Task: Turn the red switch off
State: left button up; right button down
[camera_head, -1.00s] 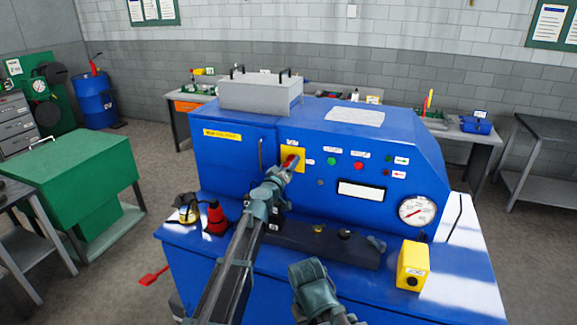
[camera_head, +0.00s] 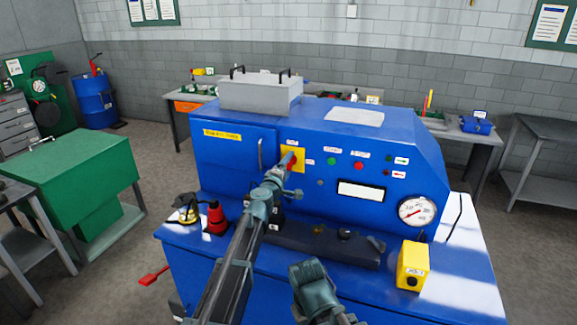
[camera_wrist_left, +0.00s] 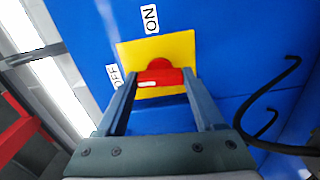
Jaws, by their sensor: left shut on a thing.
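The red switch (camera_head: 291,160) sits on a yellow plate (camera_head: 299,153) on the front of the blue machine, partly hidden by my left gripper (camera_head: 288,168). In the left wrist view, the red switch (camera_wrist_left: 160,76) lies between the two fingers of my left gripper (camera_wrist_left: 160,84), which is shut on it. The handle lies crosswise there, and its white mark is at the left end, on the side of the OFF label (camera_wrist_left: 115,75). The ON label (camera_wrist_left: 150,19) is above the plate. My right gripper (camera_head: 306,270) is low in front of the machine, away from the switch.
Green (camera_head: 332,161) and red (camera_head: 359,166) buttons sit right of the switch, with a gauge (camera_head: 417,211) farther right. A door handle (camera_head: 261,154) is just left. A red-and-black object (camera_head: 216,218) and a yellow box (camera_head: 412,265) stand on the ledge.

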pick_arm(q)
jog(key=shift+n, duration=0.5)
jog(key=o, duration=1.4)
jog(key=v, duration=1.4)
jog(key=shift+w+d, duration=0.1)
